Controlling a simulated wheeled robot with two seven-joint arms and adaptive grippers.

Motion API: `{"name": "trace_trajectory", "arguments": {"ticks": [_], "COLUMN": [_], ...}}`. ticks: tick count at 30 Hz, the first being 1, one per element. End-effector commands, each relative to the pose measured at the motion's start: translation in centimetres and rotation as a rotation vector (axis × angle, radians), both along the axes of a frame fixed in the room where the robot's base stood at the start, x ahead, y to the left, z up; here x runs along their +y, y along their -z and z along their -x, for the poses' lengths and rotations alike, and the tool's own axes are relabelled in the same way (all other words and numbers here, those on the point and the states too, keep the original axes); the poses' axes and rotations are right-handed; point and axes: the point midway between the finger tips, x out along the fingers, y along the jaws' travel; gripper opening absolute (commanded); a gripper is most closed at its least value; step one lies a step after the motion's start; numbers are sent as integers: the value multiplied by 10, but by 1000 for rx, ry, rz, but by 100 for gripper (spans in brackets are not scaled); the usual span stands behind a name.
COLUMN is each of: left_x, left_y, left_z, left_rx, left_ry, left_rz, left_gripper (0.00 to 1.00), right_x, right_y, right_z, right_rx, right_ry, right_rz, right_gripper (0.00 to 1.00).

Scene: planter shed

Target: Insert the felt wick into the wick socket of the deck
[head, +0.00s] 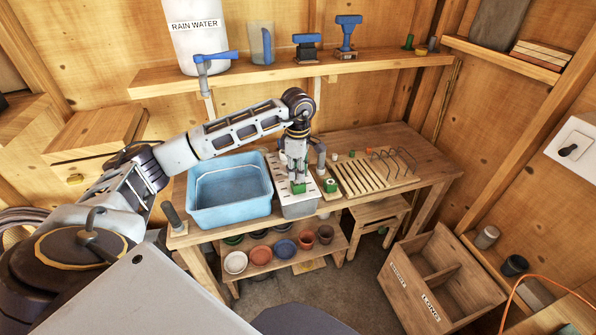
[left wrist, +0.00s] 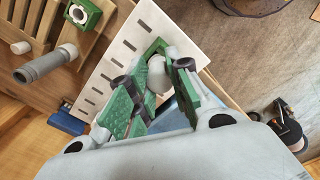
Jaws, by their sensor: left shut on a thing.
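The deck is a pale slotted plate (head: 287,196) on a long planter on the bench, and it fills the middle of the left wrist view (left wrist: 118,52). My left gripper (head: 298,184) points down over the deck. In the left wrist view its green-padded fingers (left wrist: 157,88) are shut on a pale rounded piece, which looks like the felt wick (left wrist: 156,76). A green piece (left wrist: 157,47) shows just beyond the wick at the deck, perhaps the wick socket. The fingers hide the wick's lower end, so I cannot tell whether it is inside. My right gripper is out of view.
A blue tub (head: 230,208) stands left of the deck. A green block with a pale round centre (head: 330,185), a slatted rack (head: 358,178) and wire hoops (head: 393,162) are to the right. A grey cylinder (head: 321,157) stands close behind the gripper. A shelf runs above.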

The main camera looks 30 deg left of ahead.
Motion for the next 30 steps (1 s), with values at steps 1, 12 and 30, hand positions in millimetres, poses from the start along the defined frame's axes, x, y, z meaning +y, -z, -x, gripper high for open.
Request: {"name": "trace_trajectory", "arguments": {"ticks": [1,12,30], "left_x": [0,0,0], "left_y": [2,3,-8], "left_z": [0,0,-1], "left_rx": [0,2,-2], "left_ry": [0,0,0], "left_rz": [-1,0,-1], "left_gripper": [0,39,45], "right_x": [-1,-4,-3], "right_y": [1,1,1], "right_z": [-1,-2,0], "right_rx": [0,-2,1], "right_ry": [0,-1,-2], "right_rz": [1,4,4], "right_gripper": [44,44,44]}}
